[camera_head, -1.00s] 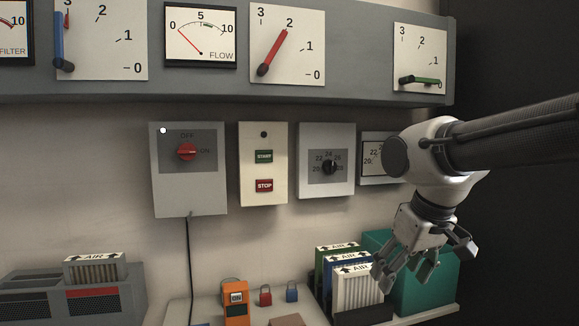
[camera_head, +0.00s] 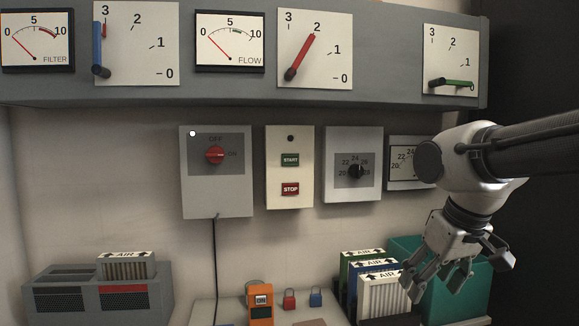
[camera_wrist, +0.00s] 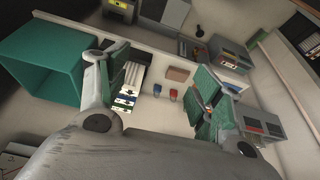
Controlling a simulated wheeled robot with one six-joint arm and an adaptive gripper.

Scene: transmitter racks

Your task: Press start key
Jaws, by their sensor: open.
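The green START key (camera_head: 290,160) sits on a cream wall box (camera_head: 290,140), above the red STOP key (camera_head: 290,189) and below a small dark round lamp (camera_head: 290,138). My gripper (camera_head: 440,279) is at the lower right in the head view, open and pointing down. It is well to the right of the START key and lower, near the air filters and the teal bin. In the wrist view its two fingers (camera_wrist: 156,96) stand wide apart with nothing held between them. The START key is not recognisable in the wrist view.
Left of the key box is a grey OFF/ON switch box (camera_head: 236,190); right is a dial box (camera_head: 353,192). A gauge shelf (camera_head: 385,90) juts out above. Upright air filters (camera_head: 384,296), a teal bin (camera_head: 468,310), padlocks (camera_head: 289,299) and an orange meter (camera_head: 260,310) stand below.

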